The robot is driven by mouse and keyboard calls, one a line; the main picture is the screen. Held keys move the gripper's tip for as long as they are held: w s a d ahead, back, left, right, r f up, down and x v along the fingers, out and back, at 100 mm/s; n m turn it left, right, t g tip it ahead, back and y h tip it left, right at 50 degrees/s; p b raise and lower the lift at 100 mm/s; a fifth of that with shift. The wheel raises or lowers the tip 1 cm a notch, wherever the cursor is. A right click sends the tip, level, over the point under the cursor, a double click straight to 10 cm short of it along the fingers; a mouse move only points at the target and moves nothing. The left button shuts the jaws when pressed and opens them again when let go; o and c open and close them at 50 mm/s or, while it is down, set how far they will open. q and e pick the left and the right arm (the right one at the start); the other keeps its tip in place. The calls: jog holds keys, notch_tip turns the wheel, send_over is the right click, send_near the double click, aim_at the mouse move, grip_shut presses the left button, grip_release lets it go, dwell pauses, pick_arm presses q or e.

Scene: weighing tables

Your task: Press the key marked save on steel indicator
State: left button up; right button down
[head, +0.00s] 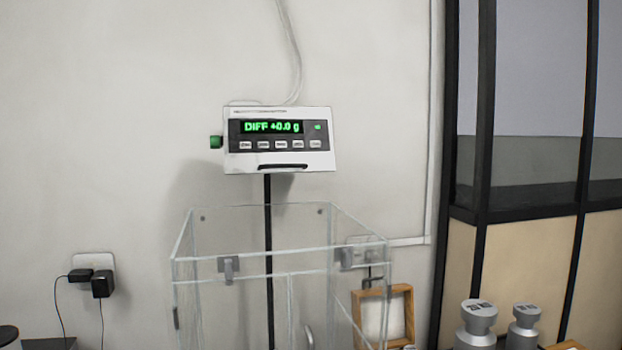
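The steel indicator (279,164) is a pale box on a black post, at the centre of the head view. Its green display (270,127) reads "DIFF +0.0 g", with a small green light to the right of the digits. A row of several pale keys (280,145) runs under the display; their labels are too small to read, so I cannot tell which is marked save. A green knob (215,142) sticks out on its left side. Neither of my grippers shows in the head view.
A clear draft shield (210,290) with grey latches stands below and in front of the indicator. Two metal weights (477,325) (524,328) and a wooden frame (408,310) are at lower right. Plugs with cables (102,284) sit in a wall socket at left. A dark-framed partition (485,130) stands at right.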

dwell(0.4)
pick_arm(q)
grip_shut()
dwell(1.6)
